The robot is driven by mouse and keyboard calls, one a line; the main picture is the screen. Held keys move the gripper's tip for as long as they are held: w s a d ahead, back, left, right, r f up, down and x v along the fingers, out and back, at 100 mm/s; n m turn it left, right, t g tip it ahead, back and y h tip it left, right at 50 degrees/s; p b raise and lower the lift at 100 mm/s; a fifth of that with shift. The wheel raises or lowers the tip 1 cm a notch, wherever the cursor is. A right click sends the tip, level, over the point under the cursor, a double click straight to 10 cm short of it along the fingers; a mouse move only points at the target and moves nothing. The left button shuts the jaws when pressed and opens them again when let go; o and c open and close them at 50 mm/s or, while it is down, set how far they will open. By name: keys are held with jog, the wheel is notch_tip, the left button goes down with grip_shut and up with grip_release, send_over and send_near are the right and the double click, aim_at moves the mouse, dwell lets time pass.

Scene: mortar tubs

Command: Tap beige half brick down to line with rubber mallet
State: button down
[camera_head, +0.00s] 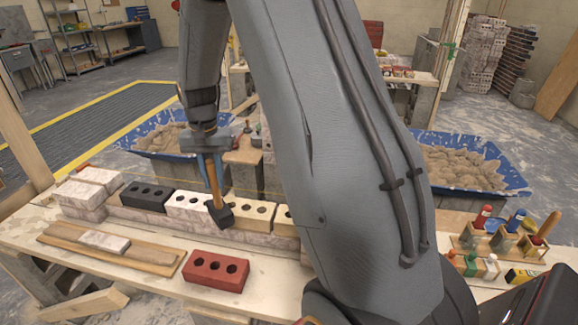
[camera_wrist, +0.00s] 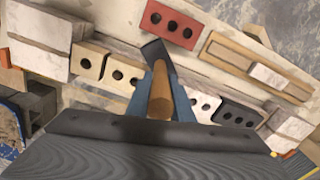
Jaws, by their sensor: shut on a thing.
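My gripper (camera_head: 205,146) is shut on the wooden handle of the rubber mallet, and the handle hangs down from the jaws. The black mallet head (camera_head: 220,214) is in front of the brick row, near the white holed brick and a longer beige brick (camera_head: 250,209). I cannot tell whether it touches a brick. A shorter beige brick, seemingly the half brick (camera_head: 282,218), sits to the right, partly hidden by my arm. In the wrist view the mallet head (camera_wrist: 156,53) and handle (camera_wrist: 161,92) are central, with the half brick (camera_wrist: 89,63) to their left.
A black brick (camera_head: 146,196) and white brick (camera_head: 186,205) continue the row leftward, to pale end blocks (camera_head: 92,182). A red brick (camera_head: 216,270) and wooden board (camera_head: 108,248) lie in front. Blue mortar tubs (camera_head: 470,163) stand behind. Bottles (camera_head: 481,217) stand right.

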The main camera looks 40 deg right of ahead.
jog(key=s+d+m+p, duration=0.1)
jog(key=s+d+m, duration=0.3)
jog(key=d+m, duration=0.5)
jog(key=s+d+m, duration=0.4)
jog(key=d+m, duration=0.5)
jog(key=d, duration=0.2)
jog(key=shift+s+d+f+m+p, duration=0.15)
jog(key=shift+d+m+p, duration=0.25)
notch_tip(320, 180, down, 4)
jog(key=b, duration=0.2)
notch_tip(320, 180, up, 4)
jog(key=p, duration=0.3)
jog(key=shift+r, duration=0.2)
